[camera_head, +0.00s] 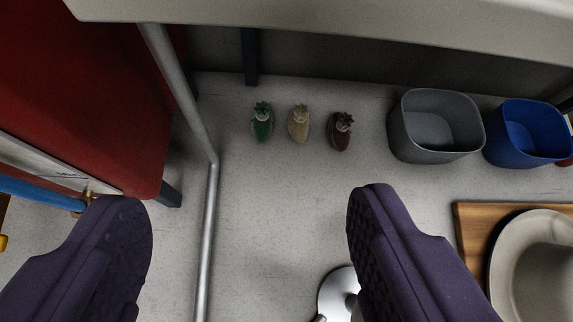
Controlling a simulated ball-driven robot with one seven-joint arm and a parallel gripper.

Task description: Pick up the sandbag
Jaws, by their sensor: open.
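Three small sack-like items with tied tops lie in a row on the grey surface: a green one (263,126), a tan one (299,126) and a dark brown one (340,133). They look like small sandbags, but I cannot tell which one the task means. My gripper (247,205) is open, its two purple fingers wide apart in the foreground. Nothing is between the fingertips. The three items show beyond the fingertips, with the brown one above the right finger.
A grey bin (432,143) and a blue bin (525,141) stand at right. A wooden board (472,235) bears a beige rounded object (510,275) at lower right. A metal rail (211,215) and a red machine body (100,85) are at left. A round metal disc (335,290) is partly hidden.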

